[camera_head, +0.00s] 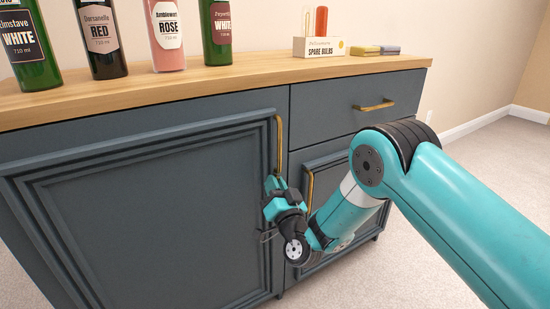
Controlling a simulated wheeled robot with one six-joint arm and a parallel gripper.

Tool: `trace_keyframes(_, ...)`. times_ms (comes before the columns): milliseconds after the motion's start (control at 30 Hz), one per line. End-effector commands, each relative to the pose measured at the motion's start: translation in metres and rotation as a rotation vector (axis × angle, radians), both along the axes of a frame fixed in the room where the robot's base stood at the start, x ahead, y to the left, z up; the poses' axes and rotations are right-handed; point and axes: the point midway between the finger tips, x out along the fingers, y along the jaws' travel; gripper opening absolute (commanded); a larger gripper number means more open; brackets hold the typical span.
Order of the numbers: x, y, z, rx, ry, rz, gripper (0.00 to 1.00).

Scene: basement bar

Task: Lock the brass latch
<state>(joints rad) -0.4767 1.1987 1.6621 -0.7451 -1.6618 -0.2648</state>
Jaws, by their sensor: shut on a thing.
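My gripper (271,185) is at the right edge of the left cabinet door (150,215), close to the seam with the right side. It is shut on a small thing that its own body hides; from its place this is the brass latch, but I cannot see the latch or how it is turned. A vertical brass bar handle (279,140) on the left door runs down to just above my gripper. The left door looks flush with the cabinet front.
A brass handle (310,190) on the right door (328,172) is close beside my wrist. A drawer (345,103) with a brass pull (375,106) is above it. Several bottles (164,35) and a spare bulbs box (319,47) stand on the wooden top (200,80). Carpet at right is clear.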

Motion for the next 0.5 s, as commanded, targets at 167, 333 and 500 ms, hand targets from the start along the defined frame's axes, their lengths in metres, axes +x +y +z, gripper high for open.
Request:
trace_keyframes(167, 0.001, -0.002, 0.010, 0.084, 0.054, -0.005, 0.00)
trace_keyframes(333, 0.000, -0.002, 0.004, 0.156, 0.100, -0.006, 0.00)
trace_keyframes(500, 0.000, -0.001, -0.003, 0.212, 0.135, -0.008, 0.00)
